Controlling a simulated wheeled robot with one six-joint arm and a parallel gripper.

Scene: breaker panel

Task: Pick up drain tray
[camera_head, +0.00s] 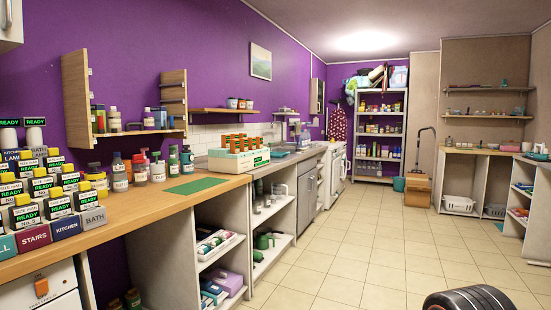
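I cannot pick out the drain tray for certain. A white tray-like rack (240,164) with green marks stands on the counter left of the middle and holds several orange-brown-topped tubes. A flat green mat (195,186) lies on the wooden worktop in front of it. A small teal flat item (281,156) lies farther back by the sink area, too small to identify. My gripper is not in view. A dark rounded part at the bottom right edge seems to be mine.
Labelled breaker-like blocks (60,205) crowd the worktop at the left, with several bottles (140,168) behind. Open shelves (270,208) lie under the counter. The tiled floor (365,235) is clear.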

